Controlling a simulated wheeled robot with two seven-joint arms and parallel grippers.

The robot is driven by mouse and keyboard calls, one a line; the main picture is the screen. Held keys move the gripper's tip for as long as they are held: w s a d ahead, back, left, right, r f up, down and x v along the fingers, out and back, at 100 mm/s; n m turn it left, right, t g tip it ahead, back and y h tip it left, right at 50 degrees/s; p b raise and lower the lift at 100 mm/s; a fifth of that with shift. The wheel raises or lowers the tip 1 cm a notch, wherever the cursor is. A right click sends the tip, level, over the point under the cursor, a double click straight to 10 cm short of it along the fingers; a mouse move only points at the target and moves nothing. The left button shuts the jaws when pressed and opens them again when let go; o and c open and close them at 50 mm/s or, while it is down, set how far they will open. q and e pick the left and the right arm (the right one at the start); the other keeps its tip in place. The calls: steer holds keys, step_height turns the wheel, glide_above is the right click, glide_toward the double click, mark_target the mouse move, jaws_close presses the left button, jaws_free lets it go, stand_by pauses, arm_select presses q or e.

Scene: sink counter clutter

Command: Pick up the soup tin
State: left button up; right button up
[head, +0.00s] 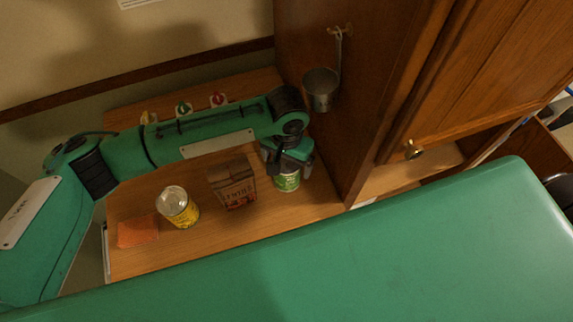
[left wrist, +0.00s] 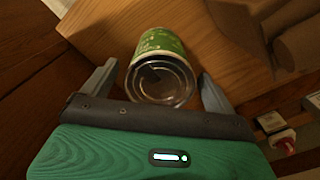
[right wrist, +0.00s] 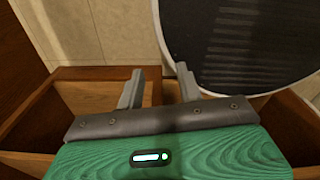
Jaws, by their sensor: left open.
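A green-labelled tin (head: 287,181) stands on the wooden counter near its right end; I take it for the soup tin. In the left wrist view the tin (left wrist: 160,72) shows its clear or metallic round end between the two fingers. My left gripper (head: 290,168) is open around the tin, with a gap visible on both sides (left wrist: 158,88). In the head view the gripper hides part of the tin. My right gripper (right wrist: 160,88) is open and empty, away from the counter, and does not show in the head view.
A brown paper package (head: 232,182) stands left of the green tin. A yellow-labelled can (head: 177,207) and an orange sponge-like block (head: 137,231) are farther left. A metal cup (head: 320,90) hangs on the cabinet side. The wooden cabinet (head: 365,80) borders the counter on the right.

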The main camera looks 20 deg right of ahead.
arm_select(q)
steer(key=shift+f, duration=1.2)
steer(key=c, duration=1.4)
arm_select(e)
steer(key=shift+w+a+r, duration=0.1)
steer(key=shift+w+r, duration=0.4)
steer(key=shift+w, duration=0.15)
arm_select(q)
steer(key=shift+r, duration=0.15)
arm_select(e)
steer(key=shift+f, duration=0.1)
